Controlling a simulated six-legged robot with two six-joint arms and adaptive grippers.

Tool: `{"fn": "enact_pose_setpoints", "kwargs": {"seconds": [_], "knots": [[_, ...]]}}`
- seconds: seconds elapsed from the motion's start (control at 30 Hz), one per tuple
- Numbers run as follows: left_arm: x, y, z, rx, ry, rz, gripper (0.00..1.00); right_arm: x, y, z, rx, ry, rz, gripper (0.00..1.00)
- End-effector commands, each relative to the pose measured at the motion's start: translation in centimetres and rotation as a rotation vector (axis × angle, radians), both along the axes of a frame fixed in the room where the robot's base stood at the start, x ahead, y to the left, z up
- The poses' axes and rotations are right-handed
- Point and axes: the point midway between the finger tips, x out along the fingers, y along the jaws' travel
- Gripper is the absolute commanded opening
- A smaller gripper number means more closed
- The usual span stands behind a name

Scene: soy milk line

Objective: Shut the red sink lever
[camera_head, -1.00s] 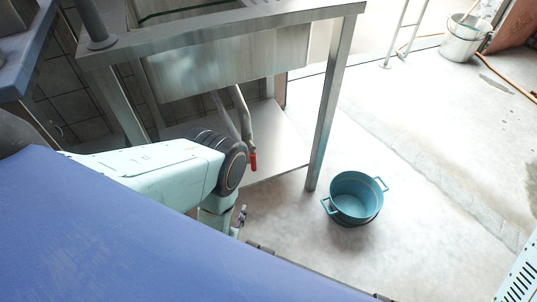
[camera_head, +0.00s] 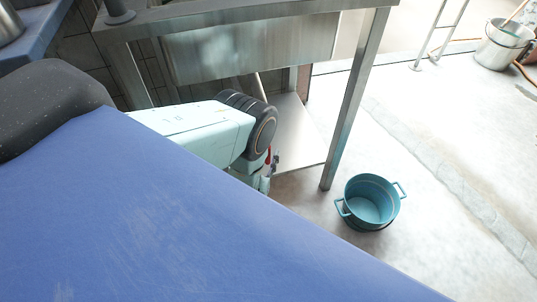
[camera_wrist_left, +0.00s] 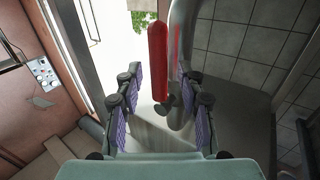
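The red sink lever (camera_wrist_left: 158,62) is upright in the left wrist view, beside a curved grey pipe (camera_wrist_left: 183,45). My left gripper (camera_wrist_left: 158,92) is open there, with one purple-padded finger on each side of the lever's lower part. I see a gap on both sides. In the head view, only a sliver of the red lever (camera_head: 268,158) shows under the sink (camera_head: 250,48), behind my left wrist. My left gripper (camera_head: 270,172) is mostly hidden there by my arm. My right gripper is in neither view.
A steel table leg (camera_head: 345,110) stands right of my left arm, with a low shelf (camera_head: 300,140) behind it. A teal pot (camera_head: 370,200) is on the floor to the right. A metal bucket (camera_head: 500,47) stands farther back. Floor between them is clear.

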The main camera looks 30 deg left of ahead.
Motion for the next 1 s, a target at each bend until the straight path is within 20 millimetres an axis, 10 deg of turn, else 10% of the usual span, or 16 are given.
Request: {"fn": "enact_pose_setpoints", "kwargs": {"seconds": [0.43,1.0], "knots": [[1.6,0.2,0.1,0.001,0.000,-0.003,0.38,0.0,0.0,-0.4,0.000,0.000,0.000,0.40],[1.6,0.2,0.1,0.000,0.000,-0.002,0.00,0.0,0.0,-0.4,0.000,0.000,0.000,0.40]]}}
